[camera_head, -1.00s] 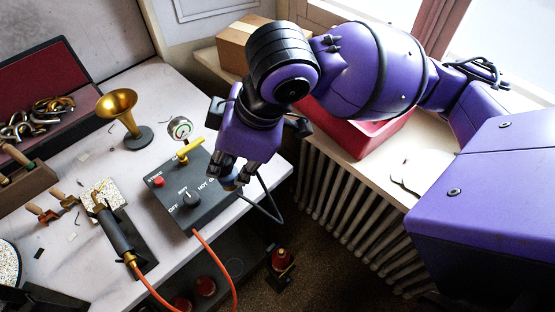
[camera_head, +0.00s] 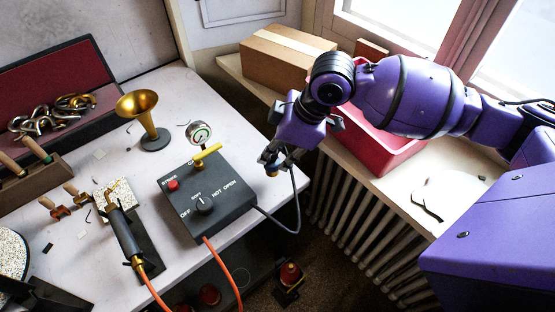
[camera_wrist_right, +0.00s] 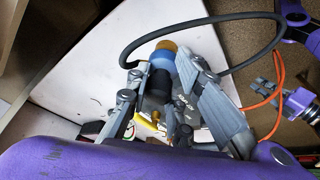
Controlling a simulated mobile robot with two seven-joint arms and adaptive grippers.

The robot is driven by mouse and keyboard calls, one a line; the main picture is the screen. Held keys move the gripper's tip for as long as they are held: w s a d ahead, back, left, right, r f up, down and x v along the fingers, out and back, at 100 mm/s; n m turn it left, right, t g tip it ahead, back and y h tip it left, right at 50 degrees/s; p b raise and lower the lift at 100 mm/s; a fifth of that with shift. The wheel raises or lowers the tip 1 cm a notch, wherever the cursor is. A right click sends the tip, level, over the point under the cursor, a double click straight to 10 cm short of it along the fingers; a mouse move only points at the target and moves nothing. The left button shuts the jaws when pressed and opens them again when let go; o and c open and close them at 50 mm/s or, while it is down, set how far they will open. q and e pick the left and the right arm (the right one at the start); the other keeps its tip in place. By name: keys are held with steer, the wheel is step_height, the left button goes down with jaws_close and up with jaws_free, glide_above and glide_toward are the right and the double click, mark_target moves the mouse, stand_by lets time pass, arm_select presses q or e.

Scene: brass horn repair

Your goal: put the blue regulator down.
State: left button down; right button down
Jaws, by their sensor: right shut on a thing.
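My right gripper (camera_head: 272,162) is shut on the blue regulator (camera_head: 272,171), just right of the control box near the table's right edge. In the right wrist view the regulator (camera_wrist_right: 166,52) shows a blue ring and a brass-orange end between the fingers of my right gripper (camera_wrist_right: 165,75). A black hose (camera_head: 296,195) runs from the regulator down and around to the dark box. Whether the regulator touches the table is hard to tell. Grey fingers at the right of the wrist view seem to be my left gripper (camera_wrist_right: 268,88); their opening is unclear.
The dark control box (camera_head: 228,206) has a knob, a red button, a yellow lever and a gauge (camera_head: 199,133). A brass bell (camera_head: 140,105) stands behind it. A torch (camera_head: 125,232) with an orange hose lies left. A red bin (camera_head: 375,147) sits on the sill.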

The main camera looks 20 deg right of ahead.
mark_target(279, 160)
steer(key=shift+w+d+f, duration=0.1)
steer(key=shift+f, duration=1.55)
steer(key=shift+f, duration=0.15)
steer(key=c, duration=1.5)
jaws_free()
steer(key=shift+c, duration=0.2)
steer(key=p+v, duration=0.1)
steer(key=v, duration=1.1)
